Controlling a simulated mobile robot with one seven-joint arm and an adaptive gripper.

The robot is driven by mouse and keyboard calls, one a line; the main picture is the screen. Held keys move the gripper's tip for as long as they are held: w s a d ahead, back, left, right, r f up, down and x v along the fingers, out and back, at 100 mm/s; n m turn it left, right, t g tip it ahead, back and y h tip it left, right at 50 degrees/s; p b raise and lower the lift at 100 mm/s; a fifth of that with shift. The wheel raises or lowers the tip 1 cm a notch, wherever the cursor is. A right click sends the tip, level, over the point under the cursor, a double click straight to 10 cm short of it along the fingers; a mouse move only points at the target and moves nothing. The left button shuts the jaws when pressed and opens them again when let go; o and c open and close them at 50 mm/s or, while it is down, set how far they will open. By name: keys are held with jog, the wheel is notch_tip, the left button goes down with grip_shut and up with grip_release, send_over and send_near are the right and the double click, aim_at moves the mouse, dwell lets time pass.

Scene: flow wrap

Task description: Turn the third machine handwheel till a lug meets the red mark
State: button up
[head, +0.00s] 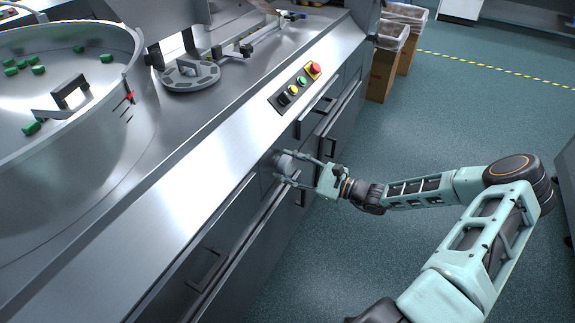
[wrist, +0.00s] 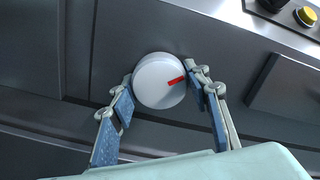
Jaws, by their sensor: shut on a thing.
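A white round handwheel or knob (wrist: 153,84) sits on the grey machine front in the wrist view, with a short red bar (wrist: 176,81) on the right part of its face. I make out no separate lugs on its rim. It shows small and partly hidden by my fingers in the head view (head: 282,162). My gripper (wrist: 160,82) is shut on it, one blue-padded finger against its left side and one against its right. In the head view my gripper (head: 291,167) reaches to the cabinet front from the right.
A control strip with a red button (head: 314,68) lies above and right of the wheel. Dark drawer handles (head: 207,266) stick out of the cabinet front. A steel bowl (head: 85,165) with green pieces stands on top at left. The floor (head: 420,130) is open at right.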

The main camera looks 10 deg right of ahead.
dwell(0.3)
jog(key=o, duration=1.1)
jog(key=v, duration=1.2)
jog(key=shift+d, duration=0.1)
